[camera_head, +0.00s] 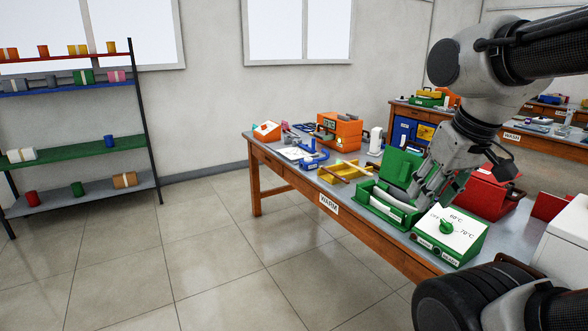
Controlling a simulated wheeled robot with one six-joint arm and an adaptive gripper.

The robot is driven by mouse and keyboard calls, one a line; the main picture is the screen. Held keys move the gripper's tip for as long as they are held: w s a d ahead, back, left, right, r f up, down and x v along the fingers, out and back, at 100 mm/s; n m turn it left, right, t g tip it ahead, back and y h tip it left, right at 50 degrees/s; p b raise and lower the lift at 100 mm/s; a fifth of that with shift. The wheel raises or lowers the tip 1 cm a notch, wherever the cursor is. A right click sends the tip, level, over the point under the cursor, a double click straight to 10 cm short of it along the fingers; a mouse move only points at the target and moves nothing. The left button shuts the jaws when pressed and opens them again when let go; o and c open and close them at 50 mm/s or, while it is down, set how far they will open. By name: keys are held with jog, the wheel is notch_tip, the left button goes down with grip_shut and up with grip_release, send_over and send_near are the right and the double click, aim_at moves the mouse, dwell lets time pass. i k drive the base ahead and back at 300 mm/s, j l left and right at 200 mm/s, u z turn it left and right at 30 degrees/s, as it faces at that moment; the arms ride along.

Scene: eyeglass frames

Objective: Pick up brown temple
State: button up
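I cannot make out a brown temple for certain; at this size no part reads clearly as one. My gripper (430,198) points down over the right part of the long workbench (300,187). It is at the right side of an open green box (368,212) with a raised green lid (402,167). A pale strip lies in the box. The fingers look grey and partly overlap the green parts, so their gap and anything between them cannot be told.
A white-topped green control box (457,232) with a knob stands in front of my gripper. A red box (492,192) is to the right. A yellow tray (345,172) and an orange toolbox (340,130) stand farther left. Open floor (200,250) lies left of the bench.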

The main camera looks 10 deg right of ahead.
aim_at(327, 170)
jog(key=i+j+z, duration=0.7)
jog(key=j, duration=0.3)
jog(key=i+j+z, duration=0.25)
jog(key=i+j+u, duration=0.1)
jog(key=i+j, duration=0.3)
jog(key=i+j+u, duration=0.15)
jog(key=i+j, duration=0.2)
jog(key=i, duration=0.25)
